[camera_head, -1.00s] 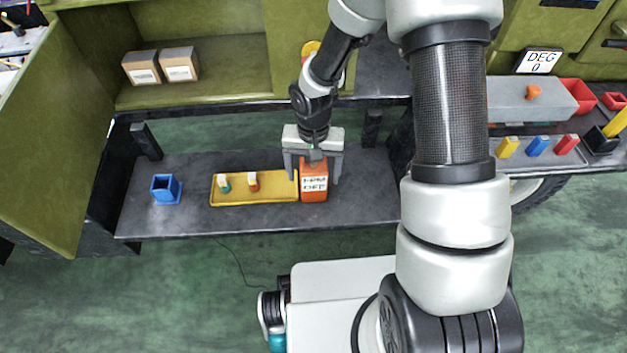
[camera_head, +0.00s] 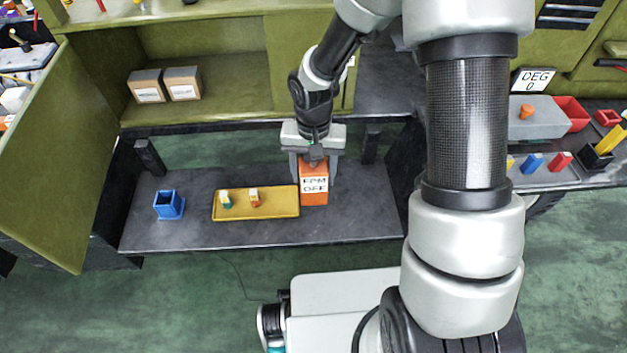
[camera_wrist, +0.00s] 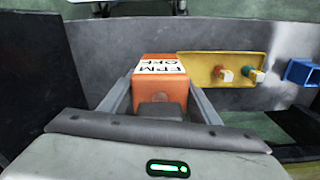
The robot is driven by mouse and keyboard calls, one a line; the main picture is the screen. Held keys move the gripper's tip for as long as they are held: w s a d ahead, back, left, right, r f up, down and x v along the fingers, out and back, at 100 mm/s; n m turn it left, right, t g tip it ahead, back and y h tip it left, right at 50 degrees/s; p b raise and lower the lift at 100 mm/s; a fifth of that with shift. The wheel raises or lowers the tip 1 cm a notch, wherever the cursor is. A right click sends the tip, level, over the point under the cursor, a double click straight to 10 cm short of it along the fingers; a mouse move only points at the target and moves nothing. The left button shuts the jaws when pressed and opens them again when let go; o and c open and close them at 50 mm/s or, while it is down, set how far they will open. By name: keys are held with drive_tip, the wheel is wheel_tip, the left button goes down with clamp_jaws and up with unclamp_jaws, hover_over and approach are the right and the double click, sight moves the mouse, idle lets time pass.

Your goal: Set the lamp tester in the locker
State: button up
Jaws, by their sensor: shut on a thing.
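The orange box with a white label ending in "OFF", apparently the lamp tester (camera_head: 315,190), is at the right end of the yellow tray on the low dark bench. My gripper (camera_head: 314,172) is shut on it from above, one finger on each side. In the wrist view the lamp tester (camera_wrist: 158,68) sits between the fingers. It appears slightly raised off the bench; the gap under it is hard to see. The olive-green locker (camera_head: 225,105) stands behind at the left, with its door (camera_head: 60,150) swung open.
Two small cartons (camera_head: 165,86) stand at the left inside the locker; its shelf is bare to their right. The yellow tray (camera_head: 280,208) holds two small coloured pieces. A blue holder (camera_head: 168,205) is at the bench's left. A grey box (camera_head: 540,122) and red bins stand right.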

sight(314, 164)
wheel_tip(314, 164, up, 3)
drive_tip(key=shift+r+p, duration=0.1)
drive_tip(key=shift+p, duration=0.2)
drive_tip(key=w+d+r+n, duration=0.2)
drive_tip(key=w+d+r, duration=0.2)
drive_tip(key=d+r, duration=0.75)
wheel_tip(314, 164, up, 13)
drive_tip(key=s+a+p, duration=0.1)
drive_tip(key=s+p, duration=0.1)
drive_tip(key=p, duration=1.9)
drive_tip(key=shift+s+a+r, duration=0.15)
drive_tip(key=shift+a, duration=0.05)
drive_tip(key=shift+f, duration=0.2)
drive_tip(key=a+f+m+b, duration=0.1)
drive_tip(key=a+f+b, duration=0.1)
drive_tip(key=f+b, duration=0.8)
drive_tip(key=s+a+f+b, duration=0.1)
drive_tip(key=f+b, duration=1)
drive_tip(key=f, duration=1.3)
drive_tip(key=shift+s+a+m, duration=0.3)
drive_tip(key=shift+a+m, duration=0.1)
drive_tip(key=shift+a, duration=0.15)
drive_tip(key=shift+f, duration=0.15)
